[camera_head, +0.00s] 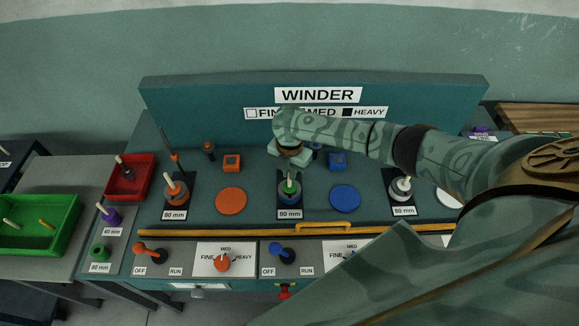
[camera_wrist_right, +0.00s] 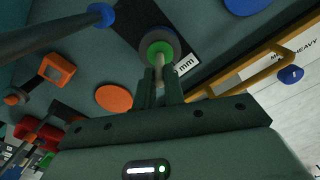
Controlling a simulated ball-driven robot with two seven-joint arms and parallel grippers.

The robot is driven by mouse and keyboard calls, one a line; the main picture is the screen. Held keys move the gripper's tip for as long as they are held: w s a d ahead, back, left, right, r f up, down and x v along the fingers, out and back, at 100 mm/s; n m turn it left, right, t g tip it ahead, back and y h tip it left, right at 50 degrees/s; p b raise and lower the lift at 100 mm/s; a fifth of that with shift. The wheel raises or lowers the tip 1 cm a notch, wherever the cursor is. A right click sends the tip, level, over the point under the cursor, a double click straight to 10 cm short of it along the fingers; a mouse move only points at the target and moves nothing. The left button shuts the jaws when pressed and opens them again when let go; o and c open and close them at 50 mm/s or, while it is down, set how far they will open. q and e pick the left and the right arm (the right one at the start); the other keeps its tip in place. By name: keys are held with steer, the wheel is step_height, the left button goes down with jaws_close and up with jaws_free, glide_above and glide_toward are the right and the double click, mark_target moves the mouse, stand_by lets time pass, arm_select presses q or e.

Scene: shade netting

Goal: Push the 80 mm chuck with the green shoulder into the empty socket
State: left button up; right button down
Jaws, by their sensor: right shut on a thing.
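The chuck with the green shoulder (camera_head: 289,187) stands over the dark plate in the middle of the winder, behind a mm label. In the right wrist view its green ring (camera_wrist_right: 160,48) shows around a pale stem, with a grey body beneath. My right gripper (camera_wrist_right: 161,88) is shut on that stem. In the head view the right gripper (camera_head: 291,171) is directly above the chuck and partly covers it. The middle socket is hidden under the chuck; I cannot tell how deep the chuck sits. My left gripper is not in view.
An orange-shouldered chuck (camera_head: 176,191) stands at left and a pale one (camera_head: 402,186) at right. A red bin (camera_head: 128,190) and a green bin (camera_head: 68,212) lie left.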

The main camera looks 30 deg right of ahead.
steer(key=shift+f, duration=0.2)
stand_by(0.3)
steer(key=c, duration=1.4)
jaws_free()
step_height(320, 180, up, 16)
steer(key=p, duration=0.5)
steer(key=shift+r, duration=0.15)
